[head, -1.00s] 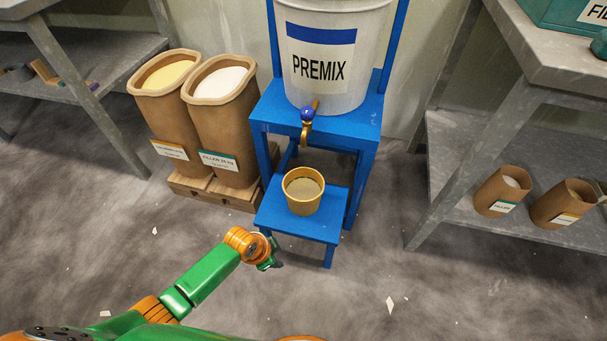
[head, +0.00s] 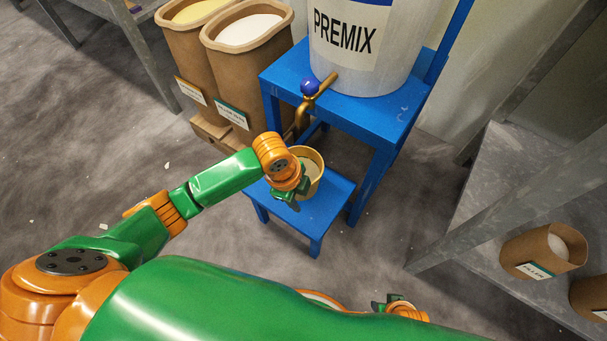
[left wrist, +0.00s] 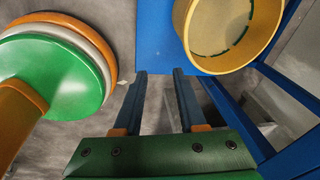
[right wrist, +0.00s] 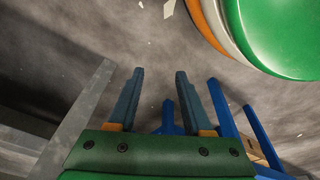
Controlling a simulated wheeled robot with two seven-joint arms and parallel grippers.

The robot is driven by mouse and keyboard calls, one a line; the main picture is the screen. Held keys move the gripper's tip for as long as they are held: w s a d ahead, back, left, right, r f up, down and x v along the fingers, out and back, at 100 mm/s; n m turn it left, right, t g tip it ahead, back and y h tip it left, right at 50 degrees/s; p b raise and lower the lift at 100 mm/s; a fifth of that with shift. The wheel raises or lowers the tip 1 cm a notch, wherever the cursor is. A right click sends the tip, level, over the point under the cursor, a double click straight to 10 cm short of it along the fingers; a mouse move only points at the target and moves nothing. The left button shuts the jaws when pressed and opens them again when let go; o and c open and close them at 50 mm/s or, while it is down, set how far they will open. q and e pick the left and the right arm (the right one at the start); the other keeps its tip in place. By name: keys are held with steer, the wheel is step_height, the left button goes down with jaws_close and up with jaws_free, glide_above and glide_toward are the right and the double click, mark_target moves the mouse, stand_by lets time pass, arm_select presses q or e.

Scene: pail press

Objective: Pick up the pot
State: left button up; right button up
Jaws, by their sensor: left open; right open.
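The yellow pot (head: 319,168) stands upright on the low blue step (head: 325,205), below the tap (head: 308,105). It holds something pale. My left gripper (head: 287,198) is at the near left side of the pot and hides part of it. In the left wrist view the pot (left wrist: 232,28) is at the upper right, outside the open, empty fingers (left wrist: 161,73). My right gripper (head: 380,303) is low in the head view, partly hidden by my body. In the right wrist view its fingers (right wrist: 159,73) are open and empty, with blue legs beyond them.
The PREMIX bucket (head: 365,50) stands on the taller blue stand (head: 385,115) behind the pot. Two brown sacks (head: 245,60) stand behind left. A grey shelf (head: 490,215) with brown containers (head: 540,252) is at the right.

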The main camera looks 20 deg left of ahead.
arm_select(q)
steer(key=w+a+r+m+y, duration=0.1)
steer(key=w+a+m, duration=0.1)
steer(key=w+a, duration=0.25)
arm_select(e)
steer(key=s+f, duration=0.3)
steer(key=f, duration=0.1)
arm_select(q)
steer(key=f+b, duration=0.4)
steer(key=f, duration=0.1)
steer(key=shift+w+f, duration=0.2)
steer(key=shift+f, duration=0.4)
jaws_close()
arm_select(e)
steer(key=w+a+r, duration=0.1)
steer(key=w+r, duration=0.3)
steer(key=shift+w+a+r, duration=0.2)
steer(key=shift+w+a, duration=0.05)
steer(key=shift+w, duration=0.15)
arm_select(q)
steer(key=shift+w, duration=0.1)
